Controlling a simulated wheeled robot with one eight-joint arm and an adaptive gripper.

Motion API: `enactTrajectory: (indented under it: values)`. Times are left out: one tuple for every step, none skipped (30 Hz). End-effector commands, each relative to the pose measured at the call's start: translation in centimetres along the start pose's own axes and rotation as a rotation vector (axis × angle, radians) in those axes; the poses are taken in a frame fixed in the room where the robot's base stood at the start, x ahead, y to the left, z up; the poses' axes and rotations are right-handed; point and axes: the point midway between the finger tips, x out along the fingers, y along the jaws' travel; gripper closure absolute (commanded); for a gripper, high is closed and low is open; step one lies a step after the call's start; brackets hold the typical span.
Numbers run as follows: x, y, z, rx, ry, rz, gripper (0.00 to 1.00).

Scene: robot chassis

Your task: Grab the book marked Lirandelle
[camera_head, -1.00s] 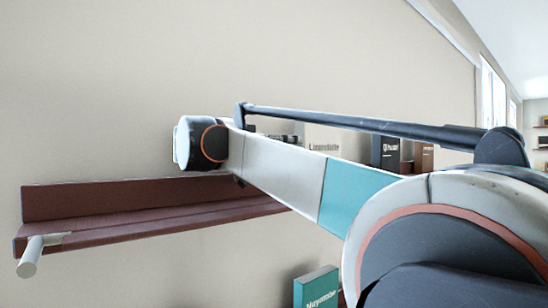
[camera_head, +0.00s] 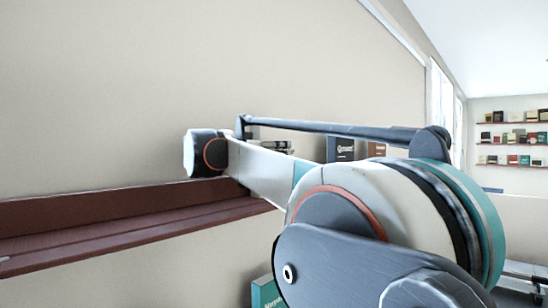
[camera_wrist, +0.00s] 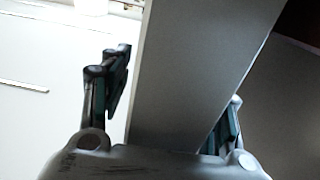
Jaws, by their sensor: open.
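My gripper (camera_wrist: 174,88) is open in the wrist view. A plain pale grey slab (camera_wrist: 200,60), likely a book, stands between its fingers. The left finger is clear of the slab by a small gap. The right finger is partly hidden by the slab's edge, so contact there cannot be judged. No lettering shows on this face. In the head view, my gripper (camera_head: 275,146) shows only in part, dark and above the arm link. The white book with a blurred title like Lirandelle is hidden behind my arm in the head view now.
A dark book (camera_head: 340,148) and a brown book (camera_head: 376,149) stand just right of my gripper. A dark red shelf (camera_head: 100,215) runs along the wall, bare at left. A teal book (camera_head: 265,292) stands lower down. Distant shelves (camera_head: 510,140) hold several books.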

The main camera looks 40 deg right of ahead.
Motion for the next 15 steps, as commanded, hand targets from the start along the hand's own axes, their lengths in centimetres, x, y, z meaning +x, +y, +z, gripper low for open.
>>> enactTrajectory:
  values:
    - [0.40, 0.00, -0.06, 0.000, 0.000, 0.000, 0.43]
    - [0.51, 0.00, -0.03, 0.000, 0.000, 0.000, 0.43]
    - [0.56, -0.01, 0.02, 0.000, 0.000, 0.000, 0.43]
    - [0.56, -0.02, 0.05, 0.000, 0.000, -0.001, 0.43]
    - [0.54, -0.02, 0.07, 0.000, 0.000, -0.001, 0.43]
    - [0.52, -0.03, 0.08, 0.000, 0.000, -0.001, 0.43]
    - [0.51, -0.03, 0.08, 0.000, 0.000, -0.001, 0.43]
    - [0.51, -0.03, 0.08, 0.000, 0.000, -0.001, 0.46]
    - [0.51, -0.03, 0.08, 0.000, 0.000, -0.001, 0.55]
    - [0.50, -0.03, 0.08, 0.000, 0.000, -0.001, 0.61]
    - [0.50, -0.02, 0.08, 0.000, 0.000, -0.001, 0.68]
    - [0.50, -0.02, 0.07, 0.000, 0.000, -0.001, 0.77]
    - [0.50, -0.02, 0.07, 0.000, 0.000, -0.001, 0.84]
    - [0.50, -0.02, 0.07, 0.000, 0.000, -0.001, 0.91]
    - [0.50, -0.02, 0.07, 0.000, 0.000, -0.001, 1.00]
